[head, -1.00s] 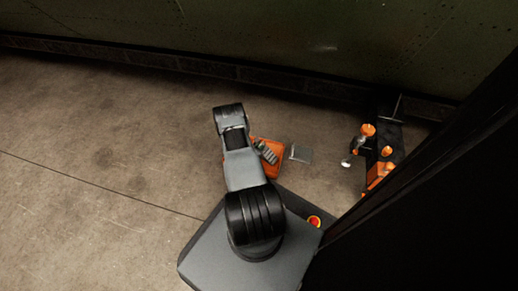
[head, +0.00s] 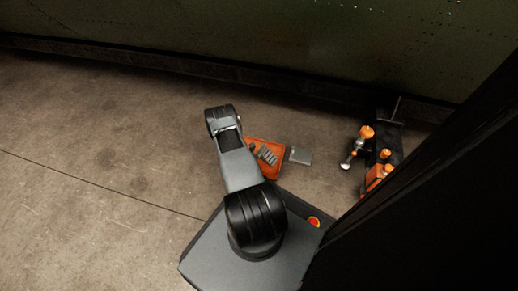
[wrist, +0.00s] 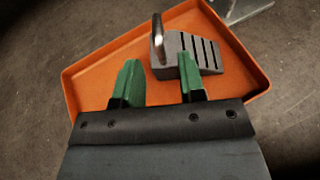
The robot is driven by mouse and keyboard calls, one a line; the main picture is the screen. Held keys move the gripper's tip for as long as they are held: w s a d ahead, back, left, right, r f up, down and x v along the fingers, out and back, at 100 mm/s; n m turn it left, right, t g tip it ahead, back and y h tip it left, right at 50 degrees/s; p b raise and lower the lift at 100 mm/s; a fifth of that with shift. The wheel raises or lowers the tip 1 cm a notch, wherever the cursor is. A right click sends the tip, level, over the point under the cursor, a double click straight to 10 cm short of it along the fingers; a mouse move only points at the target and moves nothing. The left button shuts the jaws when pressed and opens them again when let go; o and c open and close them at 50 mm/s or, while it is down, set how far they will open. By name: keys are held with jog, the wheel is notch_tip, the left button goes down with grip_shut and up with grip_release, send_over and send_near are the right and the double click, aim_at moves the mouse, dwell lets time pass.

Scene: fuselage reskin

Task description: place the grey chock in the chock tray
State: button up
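The grey chock (wrist: 196,56), a ribbed wedge with dark slots and a shiny metal loop at its left end, lies in the orange chock tray (wrist: 88,84) in the wrist view. In the head view, the chock (head: 266,154) and tray (head: 264,173) show just right of my arm. My gripper (wrist: 160,82) has its two green fingers apart, with bare tray floor between them. The right finger overlaps the chock's near-left part in the picture; I cannot tell whether they touch. In the head view my gripper is hidden by the arm.
A flat grey piece (head: 300,155) lies on the floor close to the tray's right side. A black and orange stand with tools (head: 378,165) is farther right. The dark green fuselage wall (head: 250,50) runs along the back. Floor to the left is clear.

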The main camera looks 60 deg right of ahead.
jog(key=s+p+v, duration=0.1)
jog(key=p+v, duration=0.1)
jog(key=v, duration=0.6)
jog(key=w+a+r+m+g+y, duration=0.1)
jog(key=w+a+r+m, duration=0.15)
jog(key=r, duration=0.65)
jog(key=w+a+r+m+g+y, duration=0.15)
jog(key=r+m, duration=0.25)
jog(key=r, duration=0.4)
jog(key=w+a+r+m+g+y, duration=0.1)
jog(key=w+r+m, duration=0.2)
jog(key=r, duration=0.6)
jog(key=s+a+r+m+t+y, duration=0.3)
jog(key=a+r+y, duration=0.2)
jog(key=a+r, duration=0.5)
jog(key=s+a+r+m+t+y, duration=0.4)
jog(key=a+r, duration=0.5)
jog(key=a, duration=0.5)
jog(key=shift+r+y, duration=0.4)
jog(key=shift+y, duration=0.05)
jog(key=shift+s+r+m, duration=0.1)
jog(key=shift+r+m, duration=0.05)
jog(key=shift+m, duration=0.1)
